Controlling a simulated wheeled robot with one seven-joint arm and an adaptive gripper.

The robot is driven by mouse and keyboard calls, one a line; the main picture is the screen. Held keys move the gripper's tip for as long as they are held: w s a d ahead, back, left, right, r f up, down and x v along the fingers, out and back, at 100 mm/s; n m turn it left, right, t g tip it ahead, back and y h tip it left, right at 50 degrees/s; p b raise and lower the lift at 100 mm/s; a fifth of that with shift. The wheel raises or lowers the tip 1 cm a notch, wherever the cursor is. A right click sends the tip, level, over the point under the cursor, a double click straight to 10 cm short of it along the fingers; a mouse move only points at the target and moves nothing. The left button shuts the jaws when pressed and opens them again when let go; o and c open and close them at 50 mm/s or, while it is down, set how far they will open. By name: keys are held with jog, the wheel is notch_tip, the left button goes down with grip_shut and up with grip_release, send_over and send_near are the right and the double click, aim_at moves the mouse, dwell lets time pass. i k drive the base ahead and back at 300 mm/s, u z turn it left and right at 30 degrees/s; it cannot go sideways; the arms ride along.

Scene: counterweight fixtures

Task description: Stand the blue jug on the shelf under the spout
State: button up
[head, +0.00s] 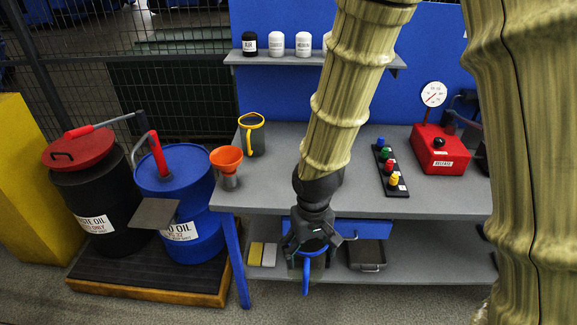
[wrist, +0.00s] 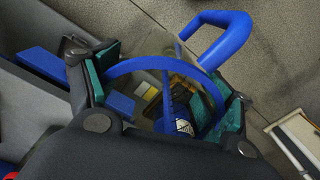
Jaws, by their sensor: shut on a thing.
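My gripper (head: 308,248) is shut on the blue jug (head: 306,279), in front of the workbench's front edge. In the wrist view, the clear jug body and blue rim (wrist: 160,63) lie between the teal finger pads of my gripper (wrist: 170,88), with the blue handle sticking out at upper right. Most of the jug is hidden by my gripper in the head view. The small grey shelf (head: 155,214) sticks out in front of the blue oil drum (head: 203,240), left of my gripper. A curved grey spout (head: 138,146) rises beside the red pump lever (head: 158,157). The shelf looks empty.
The workbench (head: 260,192) carries a yellow-rimmed jug (head: 247,140), an orange funnel (head: 226,157), a button strip (head: 391,168) and a red gauge box (head: 440,150). A metal tray (head: 367,255) sits on its lower shelf. A black drum (head: 90,190) stands left of the blue one.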

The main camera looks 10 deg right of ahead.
aim_at(149, 212)
jog(key=i, duration=0.95)
